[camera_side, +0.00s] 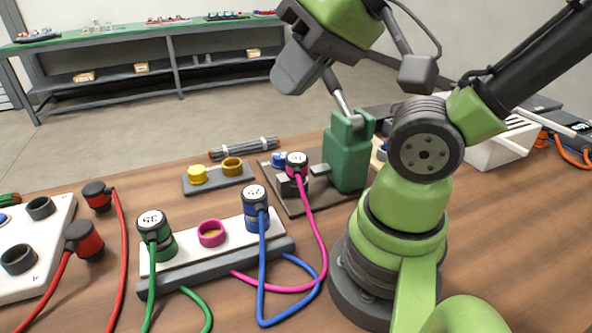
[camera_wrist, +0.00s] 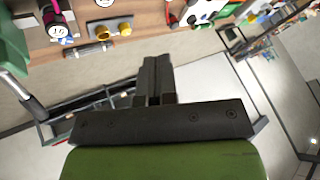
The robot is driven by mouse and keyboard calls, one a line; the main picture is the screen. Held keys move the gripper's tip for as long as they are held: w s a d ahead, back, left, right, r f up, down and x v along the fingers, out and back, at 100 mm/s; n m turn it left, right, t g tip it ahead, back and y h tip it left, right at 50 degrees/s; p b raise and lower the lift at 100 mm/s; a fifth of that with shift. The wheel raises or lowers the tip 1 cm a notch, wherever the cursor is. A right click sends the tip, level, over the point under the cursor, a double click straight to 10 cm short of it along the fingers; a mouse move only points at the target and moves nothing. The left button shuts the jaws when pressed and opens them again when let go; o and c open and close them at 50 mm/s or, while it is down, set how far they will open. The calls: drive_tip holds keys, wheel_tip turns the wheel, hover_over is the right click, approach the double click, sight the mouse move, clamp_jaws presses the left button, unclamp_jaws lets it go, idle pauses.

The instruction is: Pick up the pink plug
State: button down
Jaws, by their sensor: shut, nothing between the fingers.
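The pink plug (camera_side: 297,172) has a dark numbered cap and a pink cable. In the side view it stands upright at a small grey fixture beside a green block (camera_side: 348,155). In the wrist view the pink plug (camera_wrist: 57,26) shows at the upper left. An empty pink ring socket (camera_side: 211,233) sits on the white-topped strip (camera_side: 183,250). My gripper (camera_wrist: 158,62) is shut and empty, apart from the plug, which lies left of the fingers in the wrist view. In the side view the fingertips cannot be made out clearly.
A green plug (camera_side: 153,226) and a blue plug (camera_side: 256,203) stand on the strip beside the pink socket. Red plugs (camera_side: 84,240) are at the left. A yellow-fitted block (camera_side: 218,180) lies behind the strip. Loose cables cross the table front.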

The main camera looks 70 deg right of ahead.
unclamp_jaws()
idle(0.3)
drive_tip(key=n+g+h, duration=0.2)
drive_tip(key=n+g, duration=0.4)
drive_tip(key=g, duration=0.2)
approach(297, 160)
drive_tip(key=shift+w+a+f, duration=0.25)
drive_tip(key=shift+a+f, duration=0.05)
drive_tip(key=shift+a, duration=0.35)
drive_tip(key=shift+g, duration=0.3)
drive_tip(key=f, duration=0.3)
drive_tip(key=s+d+f, duration=0.1)
drive_tip(key=f, duration=0.1)
drive_tip(key=shift+d+f, duration=0.1)
drive_tip(key=shift+f, duration=0.15)
drive_tip(key=shift+s+d+f, duration=0.1)
drive_tip(key=shift+f, duration=1.4)
drive_tip(key=shift+s+f, duration=0.1)
drive_tip(key=shift+f, duration=1.4)
